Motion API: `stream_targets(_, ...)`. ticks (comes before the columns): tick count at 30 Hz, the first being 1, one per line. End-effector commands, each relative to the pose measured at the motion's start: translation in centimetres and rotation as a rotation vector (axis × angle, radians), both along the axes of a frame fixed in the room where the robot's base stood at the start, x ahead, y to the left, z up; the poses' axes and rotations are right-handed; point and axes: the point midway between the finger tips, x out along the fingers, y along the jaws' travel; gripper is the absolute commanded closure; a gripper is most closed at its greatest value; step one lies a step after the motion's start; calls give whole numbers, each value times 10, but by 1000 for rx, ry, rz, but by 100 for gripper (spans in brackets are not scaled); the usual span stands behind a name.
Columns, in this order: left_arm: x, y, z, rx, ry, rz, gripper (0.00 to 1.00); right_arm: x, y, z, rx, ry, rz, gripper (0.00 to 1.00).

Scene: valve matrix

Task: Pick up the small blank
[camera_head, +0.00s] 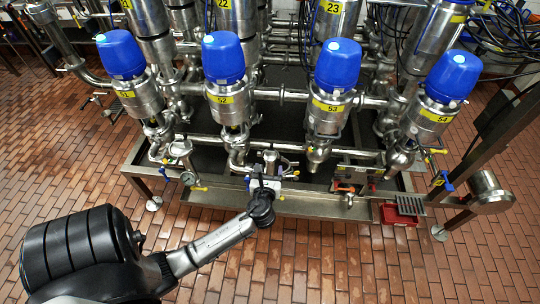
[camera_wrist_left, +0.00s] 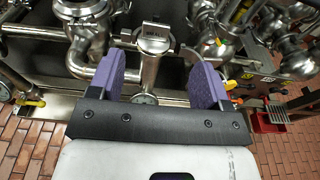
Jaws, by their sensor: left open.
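My left gripper (camera_head: 263,184) reaches in from the lower left to the front edge of the steel valve frame. In the left wrist view its two purple finger pads (camera_wrist_left: 157,75) stand wide apart with nothing gripped. A steel fitting with a rounded top (camera_wrist_left: 153,40) on a short vertical pipe shows beyond and between the pads, apart from them. It also shows in the head view (camera_head: 270,160), just behind the gripper. I cannot tell which small steel part is the blank. My right gripper is not in view.
Blue-topped valves (camera_head: 223,58) stand in a row behind, with pipes between them. The tray's front rim (camera_head: 320,205) runs below the gripper. Yellow-handled taps (camera_head: 190,180) stick out at the left. The brick floor in front is clear.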

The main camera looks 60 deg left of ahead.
Motion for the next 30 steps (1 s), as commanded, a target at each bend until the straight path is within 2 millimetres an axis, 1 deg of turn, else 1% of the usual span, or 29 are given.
stream_targets(1, 6, 8, -2, 2, -1, 1, 29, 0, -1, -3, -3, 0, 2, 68)
stream_targets(3, 12, 17, -3, 1, -3, 1, 29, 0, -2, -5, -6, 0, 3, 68)
stream_targets(6, 20, 26, -6, 0, -2, 0, 29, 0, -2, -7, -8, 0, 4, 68)
stream_targets(9, 24, 33, -7, -1, -1, 1, 29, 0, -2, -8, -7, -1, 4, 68)
stream_targets(15, 29, 40, -8, -2, -2, 1, 29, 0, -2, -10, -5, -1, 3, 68)
stream_targets(24, 47, 72, -12, -1, -3, 1, 29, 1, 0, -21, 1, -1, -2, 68)
stream_targets(30, 54, 81, -13, -3, -2, 2, 29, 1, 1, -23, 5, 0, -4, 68)
